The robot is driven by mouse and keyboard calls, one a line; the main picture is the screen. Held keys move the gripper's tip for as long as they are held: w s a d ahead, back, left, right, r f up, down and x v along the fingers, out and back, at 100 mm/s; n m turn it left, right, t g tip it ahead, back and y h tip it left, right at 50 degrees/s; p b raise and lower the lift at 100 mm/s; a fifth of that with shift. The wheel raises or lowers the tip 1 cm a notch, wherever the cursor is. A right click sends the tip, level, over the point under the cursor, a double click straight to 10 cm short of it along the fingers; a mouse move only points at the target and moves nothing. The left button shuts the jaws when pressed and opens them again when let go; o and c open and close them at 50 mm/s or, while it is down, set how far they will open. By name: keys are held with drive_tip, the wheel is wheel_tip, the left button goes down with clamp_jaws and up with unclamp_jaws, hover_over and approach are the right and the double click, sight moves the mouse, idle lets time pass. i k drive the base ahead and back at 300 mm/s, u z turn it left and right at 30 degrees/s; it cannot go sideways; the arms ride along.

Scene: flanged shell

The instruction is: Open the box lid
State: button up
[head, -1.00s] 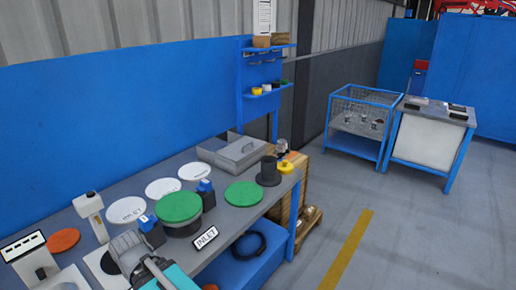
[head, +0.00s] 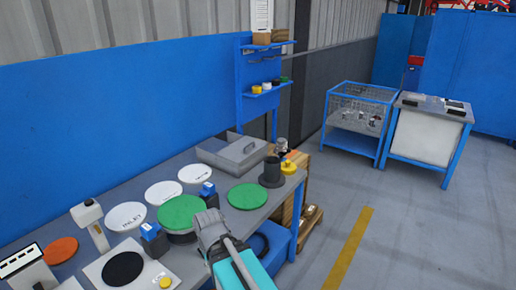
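A grey box (head: 212,157) sits at the far end of the workbench, against the blue wall panel. My gripper (head: 207,220) is at the lower middle of the head view, in front of the green discs and well short of the box. The fingers are too small and foreshortened to tell whether they are open or shut. No object shows in them.
Between my gripper and the box are green discs (head: 248,196), white discs (head: 164,192) and blue blocks (head: 208,188). A dark cylinder (head: 271,172) and a yellow part (head: 288,167) stand right of the box.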

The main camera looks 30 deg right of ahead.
sight(243, 150)
drive_tip(key=z, duration=0.65)
drive_tip(key=k, duration=1.3)
drive_tip(key=z, duration=0.25)
drive_tip(key=i, duration=0.55)
drive_tip(key=z, duration=0.6)
drive_tip(key=i, duration=1.45)
drive_tip(key=u, duration=0.65)
